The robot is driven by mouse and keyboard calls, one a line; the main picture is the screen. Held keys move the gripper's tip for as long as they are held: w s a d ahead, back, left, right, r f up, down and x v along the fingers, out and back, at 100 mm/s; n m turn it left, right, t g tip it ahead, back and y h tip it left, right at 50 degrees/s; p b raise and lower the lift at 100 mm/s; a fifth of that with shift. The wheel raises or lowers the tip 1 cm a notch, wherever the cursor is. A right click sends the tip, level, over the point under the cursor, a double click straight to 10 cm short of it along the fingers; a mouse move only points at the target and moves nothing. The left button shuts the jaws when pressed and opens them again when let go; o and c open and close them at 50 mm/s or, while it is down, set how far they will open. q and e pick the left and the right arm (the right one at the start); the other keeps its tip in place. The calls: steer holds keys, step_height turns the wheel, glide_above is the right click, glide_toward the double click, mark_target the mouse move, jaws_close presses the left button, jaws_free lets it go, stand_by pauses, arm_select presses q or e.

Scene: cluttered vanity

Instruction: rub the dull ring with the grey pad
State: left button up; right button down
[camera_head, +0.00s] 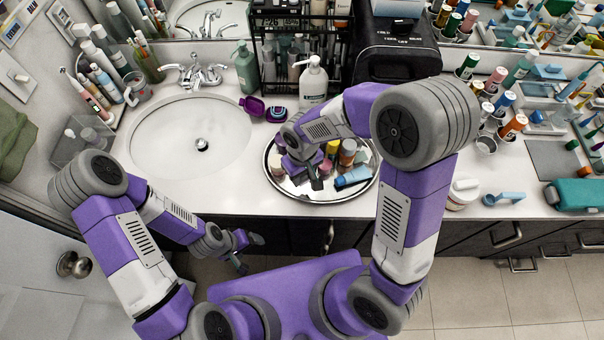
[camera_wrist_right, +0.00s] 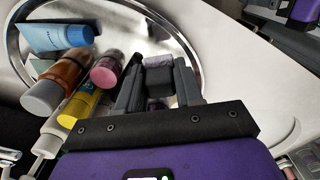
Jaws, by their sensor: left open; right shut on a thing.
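I cannot make out the dull ring in either view. My left gripper (camera_head: 250,253) is open and empty, in front of the counter edge below the sink.
The tray holds a blue tube (camera_head: 353,177) and several small bottles, close beside the right gripper. The sink (camera_head: 190,140) is left.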

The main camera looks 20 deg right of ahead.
steer(key=shift+r+p, duration=1.25)
steer(key=shift+r, duration=0.25)
steer(key=shift+f, duration=0.1)
